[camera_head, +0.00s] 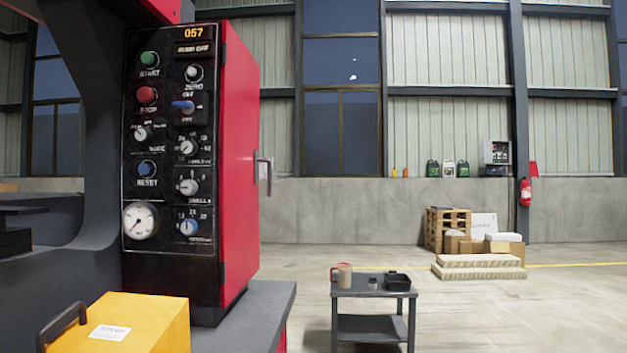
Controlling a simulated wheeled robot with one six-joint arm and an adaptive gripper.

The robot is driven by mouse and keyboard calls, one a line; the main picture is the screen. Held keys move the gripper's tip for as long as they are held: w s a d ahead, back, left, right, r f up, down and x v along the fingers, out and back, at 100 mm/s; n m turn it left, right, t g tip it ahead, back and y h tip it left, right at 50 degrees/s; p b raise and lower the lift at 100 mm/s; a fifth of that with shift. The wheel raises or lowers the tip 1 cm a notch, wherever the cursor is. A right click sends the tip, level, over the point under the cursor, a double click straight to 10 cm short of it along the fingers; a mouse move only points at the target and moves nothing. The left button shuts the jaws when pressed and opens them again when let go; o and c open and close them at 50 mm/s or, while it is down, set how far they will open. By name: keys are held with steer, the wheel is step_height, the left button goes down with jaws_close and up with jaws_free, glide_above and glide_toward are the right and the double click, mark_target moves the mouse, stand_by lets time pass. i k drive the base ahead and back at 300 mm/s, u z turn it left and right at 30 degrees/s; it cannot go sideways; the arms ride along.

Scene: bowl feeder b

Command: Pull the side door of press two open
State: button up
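A red press cabinet stands at the left in the head view. Its black control panel (170,150) faces me, with knobs, buttons, a gauge and a display reading 057. The red side door (237,160) is on the cabinet's right side and looks closed, seen at a steep angle. A pale upright handle (265,175) sticks out from it at mid height. No label shows which press this is. My gripper is not in view.
A yellow box (120,325) with a black handle is at the lower left. A grey ledge (262,310) runs under the cabinet. A small dark table (372,291) with a mug stands right of it. Open floor lies further right, with pallets and cartons (480,250) behind.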

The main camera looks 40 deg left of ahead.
mark_target(239, 159)
steer(key=u, duration=0.1)
steer(key=i, duration=0.75)
steer(key=u, duration=1.05)
steer(key=i, duration=0.6)
steer(key=u, duration=0.65)
